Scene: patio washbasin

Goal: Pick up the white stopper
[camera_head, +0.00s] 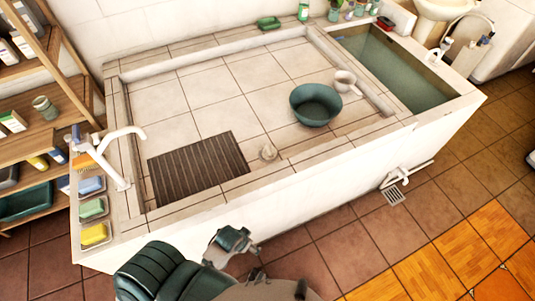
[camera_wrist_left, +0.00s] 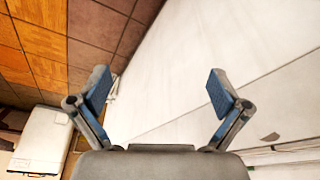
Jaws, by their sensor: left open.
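A small whitish, cone-like piece, which looks like the white stopper (camera_head: 268,152), sits on the tiled basin floor near the front rim, right of the dark slatted mat. My left gripper (camera_wrist_left: 158,88) is open in the left wrist view, with nothing between its two blue-padded fingers. It faces the white basin wall (camera_wrist_left: 190,60). In the head view my left arm is low at the bottom, outside the basin's front wall and apart from the stopper. I cannot make out the stopper for sure in the wrist view. My right gripper is not in view.
The slatted mat (camera_head: 198,166) lies left of the stopper. A green bowl (camera_head: 316,105) and a white mug (camera_head: 345,81) stand to its right. A white faucet (camera_head: 115,155) rises at the left rim, near colored soaps (camera_head: 93,208). The basin's front wall (camera_head: 290,187) stands between my arm and the stopper.

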